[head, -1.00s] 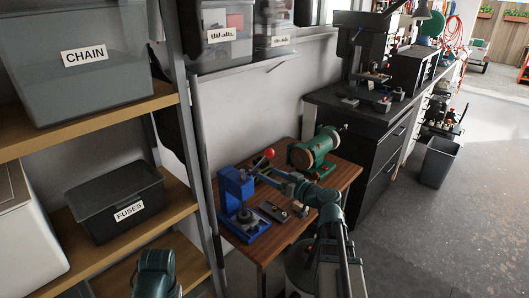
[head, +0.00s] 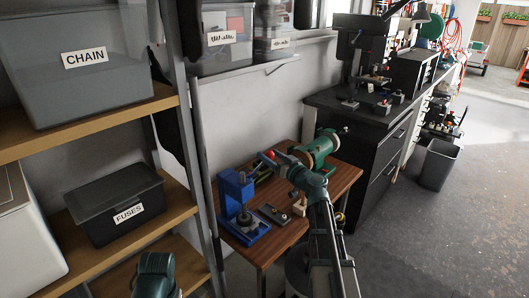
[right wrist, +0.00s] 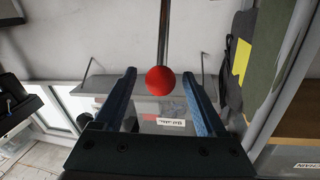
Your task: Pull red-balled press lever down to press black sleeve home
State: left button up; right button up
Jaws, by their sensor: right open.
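The blue press (head: 234,190) stands upright on the small wooden table. Its lever ends in a red ball (right wrist: 160,80), which is partly visible in the head view (head: 271,155) beside my right gripper (head: 266,160). In the right wrist view, my right gripper (right wrist: 160,75) is open, with a finger on each side of the ball and gaps showing on both sides. The lever's rod runs up from the ball. The black sleeve cannot be told apart clearly at the press base (head: 246,224). My left gripper is out of view.
A green grinder (head: 318,147) stands at the table's back right, close to my right arm. A grey plate with small parts (head: 272,214) and a small wooden piece (head: 299,207) lie right of the press. Shelving (head: 188,215) stands to the left.

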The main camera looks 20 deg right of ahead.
jog(key=shift+x, duration=1.9)
grip_shut()
